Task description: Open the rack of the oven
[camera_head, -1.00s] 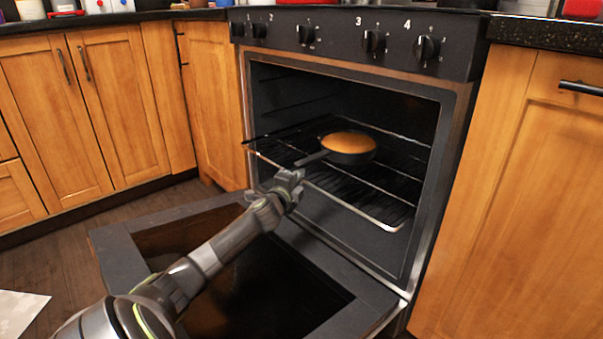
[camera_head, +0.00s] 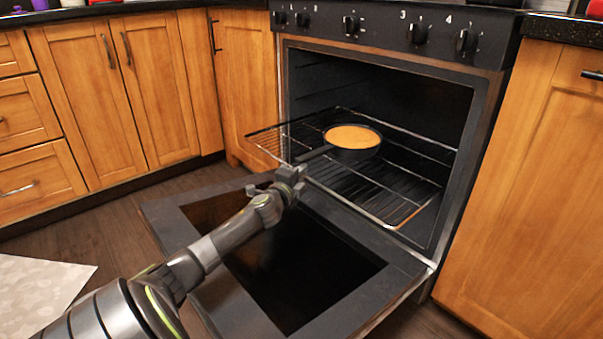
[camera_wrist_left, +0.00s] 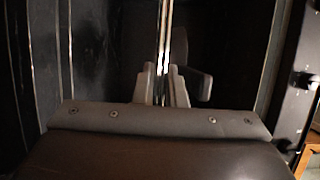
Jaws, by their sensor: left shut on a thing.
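The oven rack (camera_head: 377,202), a wire grid, sticks out a little through the open front of the oven (camera_head: 383,62). My left gripper (camera_head: 291,174) is at the rack's front edge, left of its middle, and is shut on the rack. In the left wrist view the fingers (camera_wrist_left: 162,86) close on a thin bright bar of the rack (camera_wrist_left: 163,45). The fingers hide the gripped stretch. My right gripper is not in view.
A dark pan (camera_head: 352,141) with orange-brown contents rests on the rack, its handle pointing toward my left gripper. The oven door (camera_head: 365,309) is lowered open under my left arm. Wooden cabinets (camera_head: 140,90) stand left and right. A pale mat (camera_head: 38,295) lies on the floor.

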